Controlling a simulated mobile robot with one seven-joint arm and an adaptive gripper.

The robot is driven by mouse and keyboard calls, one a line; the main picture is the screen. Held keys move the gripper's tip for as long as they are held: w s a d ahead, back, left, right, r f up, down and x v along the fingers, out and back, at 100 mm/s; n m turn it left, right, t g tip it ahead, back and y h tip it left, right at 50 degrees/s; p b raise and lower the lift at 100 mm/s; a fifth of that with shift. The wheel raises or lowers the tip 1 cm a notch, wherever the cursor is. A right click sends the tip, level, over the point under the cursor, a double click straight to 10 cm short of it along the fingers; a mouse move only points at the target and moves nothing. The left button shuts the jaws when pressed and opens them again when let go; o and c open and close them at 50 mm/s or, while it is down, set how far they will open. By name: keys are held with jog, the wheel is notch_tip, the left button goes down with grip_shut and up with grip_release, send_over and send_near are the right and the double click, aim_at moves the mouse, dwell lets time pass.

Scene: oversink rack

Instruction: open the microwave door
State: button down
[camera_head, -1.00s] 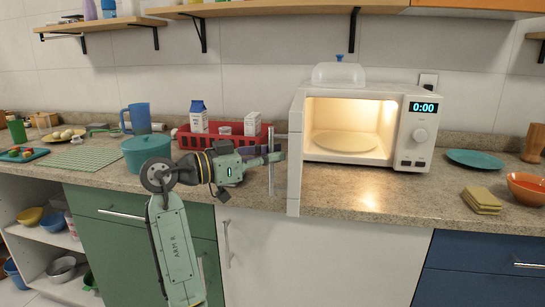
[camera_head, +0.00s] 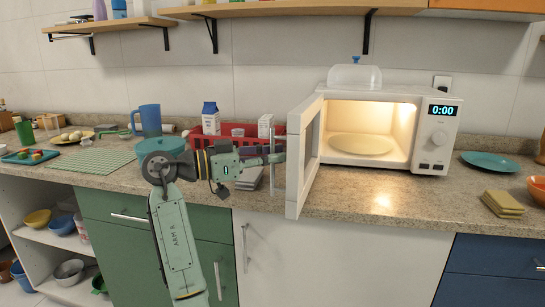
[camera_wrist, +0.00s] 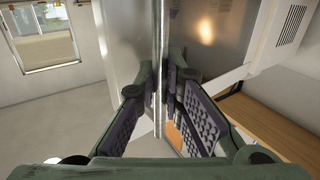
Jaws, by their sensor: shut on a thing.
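The white microwave (camera_head: 437,125) stands on the counter with its lit inside and round plate (camera_head: 362,143) in view. Its door (camera_head: 303,165) is swung wide open on the left side, out over the counter's front edge. The upright metal door handle (camera_head: 273,165) is on the door's outer side. My gripper (camera_head: 278,158) is at the handle from the left. In the wrist view the handle (camera_wrist: 160,60) runs between the two dark padded fingers of my gripper (camera_wrist: 170,100), which are shut on it.
A red basket (camera_head: 225,141) with cartons and a teal pot (camera_head: 160,146) stand left of the door, behind my arm. Yellow sponges (camera_head: 503,203) and a teal plate (camera_head: 490,160) lie to the right. A clear container (camera_head: 354,77) sits on top of the microwave. Counter before the microwave is free.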

jog(key=c, duration=1.7)
grip_release()
jog(key=v, duration=1.2)
jog(key=shift+s, duration=0.1)
jog(key=shift+a, duration=0.1)
